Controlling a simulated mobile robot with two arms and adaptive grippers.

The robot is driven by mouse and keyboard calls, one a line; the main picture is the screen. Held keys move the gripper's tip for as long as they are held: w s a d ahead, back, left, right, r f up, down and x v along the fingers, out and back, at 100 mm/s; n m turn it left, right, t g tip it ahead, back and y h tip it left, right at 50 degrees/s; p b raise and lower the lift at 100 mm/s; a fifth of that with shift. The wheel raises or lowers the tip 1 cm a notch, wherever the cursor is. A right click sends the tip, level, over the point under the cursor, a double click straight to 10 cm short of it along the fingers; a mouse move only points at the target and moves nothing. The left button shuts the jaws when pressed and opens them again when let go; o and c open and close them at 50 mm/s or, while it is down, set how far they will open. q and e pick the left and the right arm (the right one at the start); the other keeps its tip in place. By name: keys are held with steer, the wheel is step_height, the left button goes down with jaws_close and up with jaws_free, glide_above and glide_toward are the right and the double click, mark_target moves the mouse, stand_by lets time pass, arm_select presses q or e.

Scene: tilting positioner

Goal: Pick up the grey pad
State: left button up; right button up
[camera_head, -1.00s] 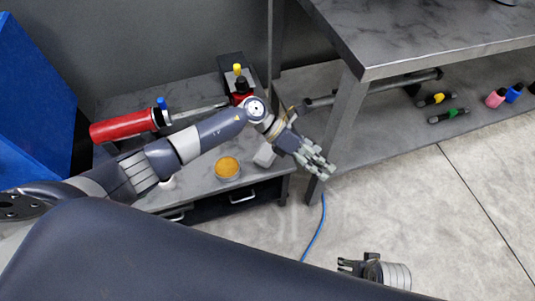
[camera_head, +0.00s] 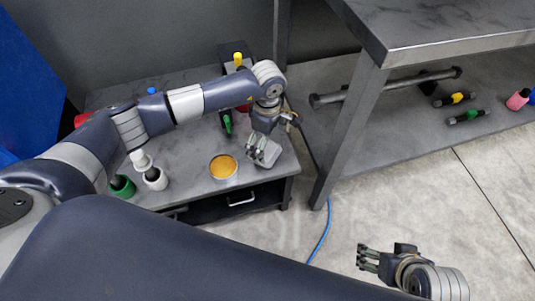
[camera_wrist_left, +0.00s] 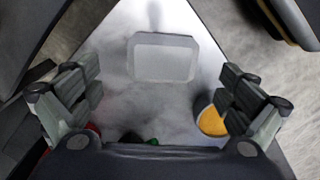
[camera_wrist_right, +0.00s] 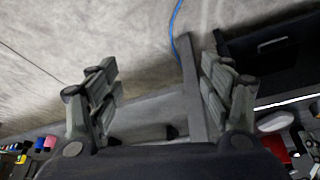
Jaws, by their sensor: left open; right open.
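The grey pad (camera_wrist_left: 163,57) is a light grey block with rounded corners. My left gripper (camera_wrist_left: 160,97) is open and empty, pointing down at the cabinet top. In the head view the left gripper (camera_head: 263,150) is over the right front part of the cabinet and hides most of the pad. I cannot tell the exact height gap. My right gripper (camera_head: 366,259) is open and empty over the floor at the lower right.
A tin with orange-yellow contents (camera_head: 223,167) stands left of the left gripper. Green and white items (camera_head: 154,178) stand at the cabinet's left front. A yellow-topped item (camera_head: 238,60) is behind. A workbench leg (camera_head: 347,135) rises close on the right.

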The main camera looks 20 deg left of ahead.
mark_target(267, 151)
arm_select(q)
steer(key=f, duration=0.2)
steer(key=f+b, duration=0.1)
steer(key=f, duration=0.1)
steer(key=shift+s+d+f, duration=0.1)
steer(key=shift+s+f, duration=0.1)
steer(key=shift+f, duration=0.35)
arm_select(e)
steer(key=w+a+r+t, duration=0.2)
steer(key=w+t, duration=0.1)
steer(key=w, duration=0.3)
steer(key=shift+w+r+t+y, duration=0.3)
steer(key=shift+w+y, duration=0.05)
steer(key=shift+y, duration=0.05)
steer(key=shift+a, duration=0.1)
arm_select(q)
steer(key=c, duration=1.3)
steer(key=shift+o, duration=0.2)
steer(key=shift+r, duration=0.15)
arm_select(e)
steer(key=shift+s, duration=0.1)
